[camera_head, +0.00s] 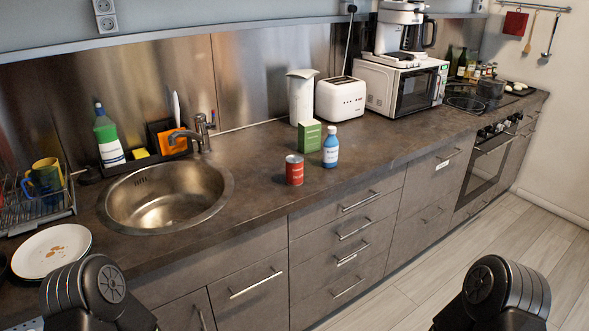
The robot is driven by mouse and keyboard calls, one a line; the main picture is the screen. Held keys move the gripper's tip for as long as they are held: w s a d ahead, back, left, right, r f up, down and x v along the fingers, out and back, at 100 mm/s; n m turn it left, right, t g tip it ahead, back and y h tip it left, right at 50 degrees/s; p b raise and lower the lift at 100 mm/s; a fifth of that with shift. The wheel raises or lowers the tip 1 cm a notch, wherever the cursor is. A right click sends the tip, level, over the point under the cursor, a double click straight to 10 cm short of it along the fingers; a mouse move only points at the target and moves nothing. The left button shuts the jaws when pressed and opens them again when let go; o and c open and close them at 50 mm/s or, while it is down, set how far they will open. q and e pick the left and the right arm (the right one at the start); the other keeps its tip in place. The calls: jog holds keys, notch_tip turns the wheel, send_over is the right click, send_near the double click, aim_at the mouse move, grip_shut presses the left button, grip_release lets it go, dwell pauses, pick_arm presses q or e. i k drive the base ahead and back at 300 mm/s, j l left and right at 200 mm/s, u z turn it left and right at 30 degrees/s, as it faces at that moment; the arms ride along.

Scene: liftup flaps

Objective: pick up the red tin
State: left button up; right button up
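The red tin (294,170) stands upright on the dark countertop (250,205), just right of the sink and near the counter's front edge. A blue bottle (330,147) with a white cap stands close to its right, and a green box (309,136) stands behind it. Dark parts of my two arms show at the lower left and lower right, well apart from the tin. The fingers of both grippers are outside the picture.
The round steel sink (168,197) with its faucet lies left of the tin. A white toaster (340,98) and a microwave (400,85) stand behind to the right. The counter in front of the tin is clear.

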aim_at(293, 163)
jog(key=i+l, duration=0.2)
jog(key=i+l+u, duration=0.15)
jog(key=l, duration=0.25)
jog(key=i+l, duration=0.25)
jog(key=i+l+u, duration=0.1)
jog(key=l, duration=0.3)
jog(key=i+l+u, duration=0.1)
jog(key=i+l, duration=0.35)
jog(key=l, duration=0.25)
jog(key=i+l+u, duration=0.1)
jog(key=l, duration=0.25)
jog(key=i+l, duration=0.25)
jog(key=l+u, duration=0.05)
jog(key=l, duration=0.05)
